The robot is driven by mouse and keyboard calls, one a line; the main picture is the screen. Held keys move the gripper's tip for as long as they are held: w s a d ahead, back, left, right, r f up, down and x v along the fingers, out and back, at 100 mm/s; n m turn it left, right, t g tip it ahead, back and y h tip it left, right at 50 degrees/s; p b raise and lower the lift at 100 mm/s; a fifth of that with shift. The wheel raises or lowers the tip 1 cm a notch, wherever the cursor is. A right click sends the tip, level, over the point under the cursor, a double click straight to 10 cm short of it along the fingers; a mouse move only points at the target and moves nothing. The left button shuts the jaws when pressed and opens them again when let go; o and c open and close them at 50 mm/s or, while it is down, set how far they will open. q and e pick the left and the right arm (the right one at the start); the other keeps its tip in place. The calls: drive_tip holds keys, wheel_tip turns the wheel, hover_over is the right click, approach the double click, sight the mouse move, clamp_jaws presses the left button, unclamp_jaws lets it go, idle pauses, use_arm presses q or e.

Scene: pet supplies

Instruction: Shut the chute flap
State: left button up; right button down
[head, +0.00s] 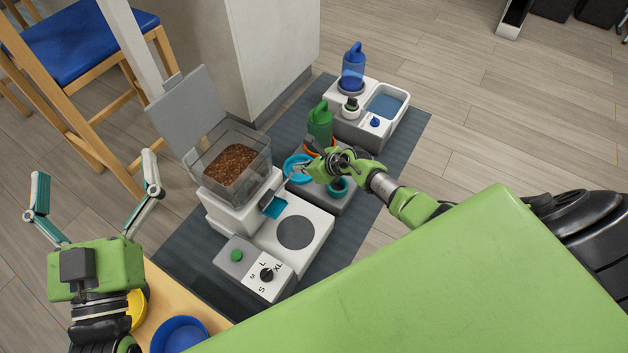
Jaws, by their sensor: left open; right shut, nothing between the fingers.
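The pet feeder (236,212) stands on a dark mat, with a clear hopper of brown kibble (234,165) on top. A small blue chute flap (275,207) shows at the feeder's front, sticking out above the base with the round grey plate (296,232). It looks open, but its exact angle is hard to tell. My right gripper (301,171) is shut and empty, above and beyond the flap, over the turquoise bowl, apart from the flap. My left gripper (95,180) is wide open and empty, left of the feeder, far from the flap.
The hopper's grey lid (188,110) stands open. The dial panel (266,274) with a green button is in front. A green bottle (320,124), turquoise bowl (297,168) and blue-bottle water dispenser (370,112) stand behind. A wooden table with a blue bowl (180,335) is at lower left.

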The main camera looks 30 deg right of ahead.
sight(291, 166)
drive_tip(key=w, duration=0.1)
drive_tip(key=w+a+r+g+h+p, duration=0.1)
drive_tip(key=w+a+g+p, duration=0.1)
drive_tip(key=shift+w+r, duration=0.1)
drive_tip(key=shift+r, duration=0.2)
use_arm(q)
wheel_tip(291, 166, down, 13)
drive_tip(key=a+g+y, duration=0.2)
drive_tip(key=g, duration=0.5)
use_arm(e)
drive_tip(key=shift+w+a+f+g+h, duration=0.1)
drive_tip(key=shift+w+f+g+h, duration=0.1)
drive_tip(key=shift+g+h, duration=0.1)
drive_tip(key=shift+w+a, duration=0.15)
drive_tip(key=shift+w, duration=0.1)
use_arm(q)
wheel_tip(291, 166, up, 16)
drive_tip(key=s+d+t+h+b, duration=0.1)
drive_tip(key=d+t+h+b, duration=0.1)
drive_tip(key=t, duration=0.6)
drive_tip(key=shift+f+h+b, duration=0.2)
drive_tip(key=shift+h+b, duration=0.2)
drive_tip(key=shift+b, duration=0.05)
use_arm(e)
drive_tip(key=shift+w+a, duration=0.45)
drive_tip(key=shift+w, duration=0.3)
drive_tip(key=shift+w+a, duration=0.4)
drive_tip(key=shift+w, duration=0.35)
drive_tip(key=shift+r, duration=0.1)
